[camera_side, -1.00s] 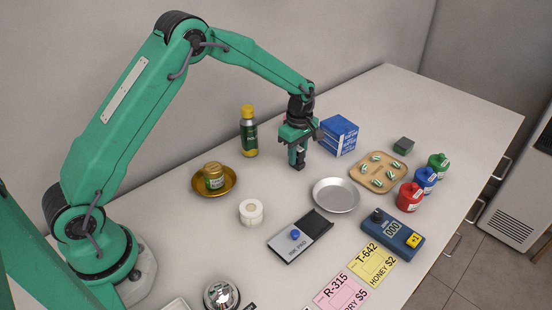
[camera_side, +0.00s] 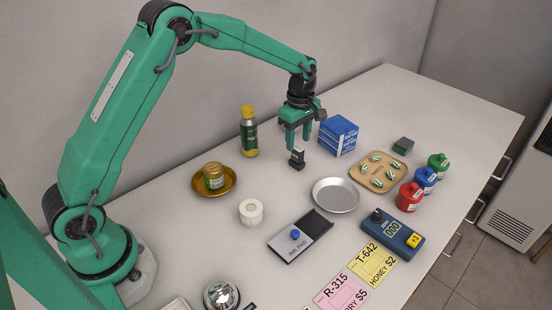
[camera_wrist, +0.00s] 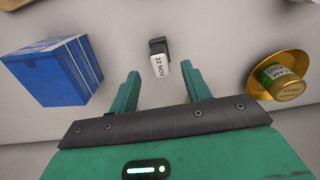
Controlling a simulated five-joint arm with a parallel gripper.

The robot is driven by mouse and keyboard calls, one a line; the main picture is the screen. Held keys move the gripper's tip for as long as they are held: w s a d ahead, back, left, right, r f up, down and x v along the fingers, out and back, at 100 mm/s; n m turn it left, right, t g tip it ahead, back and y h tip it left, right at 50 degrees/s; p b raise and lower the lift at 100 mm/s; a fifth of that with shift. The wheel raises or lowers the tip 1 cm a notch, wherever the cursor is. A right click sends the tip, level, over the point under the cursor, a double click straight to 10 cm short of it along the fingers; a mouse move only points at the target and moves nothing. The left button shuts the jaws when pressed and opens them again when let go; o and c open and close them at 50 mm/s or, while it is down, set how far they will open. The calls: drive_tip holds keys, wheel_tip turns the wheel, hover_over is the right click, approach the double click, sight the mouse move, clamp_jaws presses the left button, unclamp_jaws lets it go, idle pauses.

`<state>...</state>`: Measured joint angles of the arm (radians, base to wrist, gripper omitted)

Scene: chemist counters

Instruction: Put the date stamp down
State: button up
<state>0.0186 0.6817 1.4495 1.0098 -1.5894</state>
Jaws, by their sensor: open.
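The date stamp (camera_side: 297,158) is small and black and stands on the white counter. In the wrist view its white label (camera_wrist: 161,66) reads "22 NOV". My gripper (camera_side: 298,140) is just above the stamp, open and empty. In the wrist view the two green fingers (camera_wrist: 163,82) are spread apart, and the stamp lies beyond the gap between them, apart from both.
A blue box (camera_side: 338,135) stands close right of the stamp. A silver dish (camera_side: 336,195) is in front, and a green bottle (camera_side: 249,132) stands to the left. A gold dish (camera_side: 229,185) holds a jar (camera_side: 213,176). An ink pad (camera_side: 300,238) lies nearer the front.

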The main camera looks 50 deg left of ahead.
sight(298, 148)
wheel_tip(298, 148, up, 7)
drive_tip(key=shift+f, duration=0.2)
idle(0.6)
drive_tip(key=s+r+m+t, duration=0.3)
drive_tip(key=s+r+m, duration=0.5)
drive_tip(key=s+r, duration=0.55)
drive_tip(key=s+a+f+m+t, duration=0.1)
drive_tip(key=s+f+m+t, duration=0.1)
drive_tip(key=s+m, duration=0.8)
drive_tip(key=s+f, duration=0.1)
drive_tip(key=s, duration=0.7)
drive_tip(key=shift+t, duration=0.3)
